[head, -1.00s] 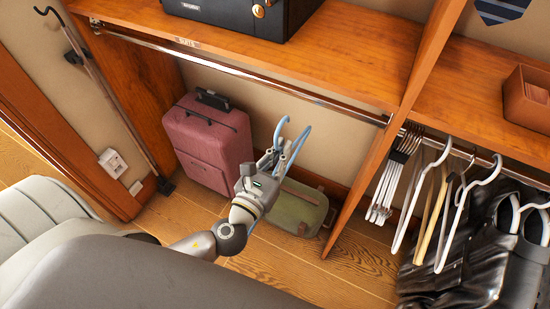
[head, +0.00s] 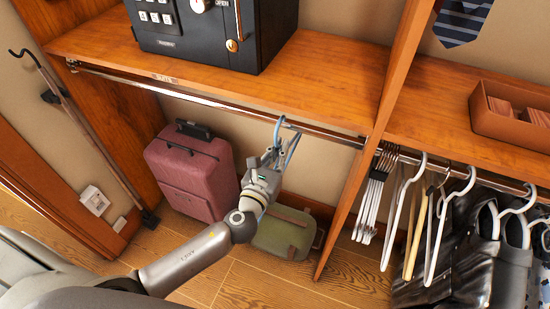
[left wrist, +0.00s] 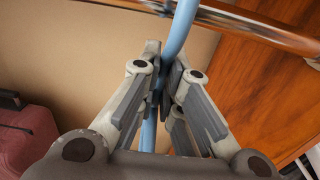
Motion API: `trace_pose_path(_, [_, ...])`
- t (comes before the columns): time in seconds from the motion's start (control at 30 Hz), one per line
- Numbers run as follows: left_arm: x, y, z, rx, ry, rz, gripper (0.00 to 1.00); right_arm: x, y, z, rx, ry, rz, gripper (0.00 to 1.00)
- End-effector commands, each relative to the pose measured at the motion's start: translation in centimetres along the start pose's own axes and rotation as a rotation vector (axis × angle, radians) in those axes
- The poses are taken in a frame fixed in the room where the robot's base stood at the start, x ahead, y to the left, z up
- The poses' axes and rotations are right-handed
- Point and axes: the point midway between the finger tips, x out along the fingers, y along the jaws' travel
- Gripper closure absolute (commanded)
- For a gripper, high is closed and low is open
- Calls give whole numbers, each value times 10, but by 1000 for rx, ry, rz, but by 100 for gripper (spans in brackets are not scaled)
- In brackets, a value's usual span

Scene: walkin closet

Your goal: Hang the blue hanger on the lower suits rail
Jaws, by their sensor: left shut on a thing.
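The blue hanger (head: 291,149) is held in my left gripper (head: 270,158), which is shut on it. In the left wrist view the blue hanger (left wrist: 183,28) runs up between the closed fingers (left wrist: 163,82). Its hook reaches the height of the chrome rail (head: 210,102) under the left shelf, near the rail's right part. In the left wrist view the hanger crosses the rail (left wrist: 255,27); I cannot tell whether the hook is over the rail or only in front of it. The hanger's lower part is partly hidden by the gripper. My right gripper is not in view.
The left rail is otherwise bare. Below stand a pink suitcase (head: 192,180) and a green bag (head: 285,232). A wooden divider (head: 345,205) separates the right rail, with white hangers (head: 392,220) and dark clothes (head: 460,255). A black safe (head: 215,30) sits on the shelf.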

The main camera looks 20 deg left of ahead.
Motion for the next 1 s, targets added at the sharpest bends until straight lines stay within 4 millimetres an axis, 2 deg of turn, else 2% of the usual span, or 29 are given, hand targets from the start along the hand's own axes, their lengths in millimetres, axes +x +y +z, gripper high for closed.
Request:
trace_pose_path(0.47, [49,0,0,0,-1,0,100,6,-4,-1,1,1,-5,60])
trace_pose_path(0.5, [48,0,-10,0,2,0,100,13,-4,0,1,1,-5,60])
trace_pose_path(0.63, [48,0,-20,1,0,0,100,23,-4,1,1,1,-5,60])
trace_pose_path(1.0, [50,0,-30,0,-1,-1,100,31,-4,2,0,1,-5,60])
